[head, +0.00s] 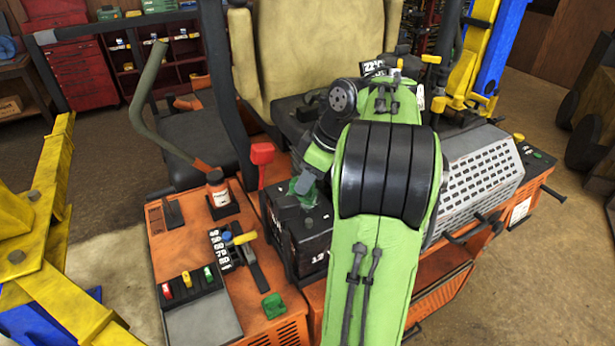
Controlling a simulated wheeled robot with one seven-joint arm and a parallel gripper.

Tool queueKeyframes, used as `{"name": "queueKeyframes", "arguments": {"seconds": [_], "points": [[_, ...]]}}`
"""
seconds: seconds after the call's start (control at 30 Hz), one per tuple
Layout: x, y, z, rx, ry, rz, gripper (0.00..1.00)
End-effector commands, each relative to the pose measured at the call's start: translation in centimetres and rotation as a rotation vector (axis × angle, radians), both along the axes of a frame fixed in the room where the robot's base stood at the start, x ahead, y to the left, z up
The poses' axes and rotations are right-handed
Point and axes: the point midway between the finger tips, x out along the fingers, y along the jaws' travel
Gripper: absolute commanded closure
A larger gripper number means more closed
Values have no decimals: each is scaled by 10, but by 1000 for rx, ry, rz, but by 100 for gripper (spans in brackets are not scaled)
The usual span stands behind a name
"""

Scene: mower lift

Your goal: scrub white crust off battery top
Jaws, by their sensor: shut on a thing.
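The black battery (308,236) stands in the orange mower body, left of my green arm. It has white markings on its side. My gripper (305,184) points down at the battery's top, near its back left corner. It is small in the picture and shut on a dark green thing (297,190), which looks like a scrubbing pad. The green thing is at or just above the battery top; I cannot tell if it touches. I cannot make out white crust; my arm hides the battery's right part.
The seat (310,50) is behind. A perforated grey cover (480,173) is at right.

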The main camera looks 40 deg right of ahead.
Motion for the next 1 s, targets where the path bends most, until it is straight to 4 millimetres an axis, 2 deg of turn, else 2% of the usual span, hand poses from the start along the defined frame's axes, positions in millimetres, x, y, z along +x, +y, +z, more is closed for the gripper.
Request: {"name": "queueKeyframes", "arguments": {"seconds": [1.0], "points": [[0, -1, -19, 0, 0, -1, 96]]}}
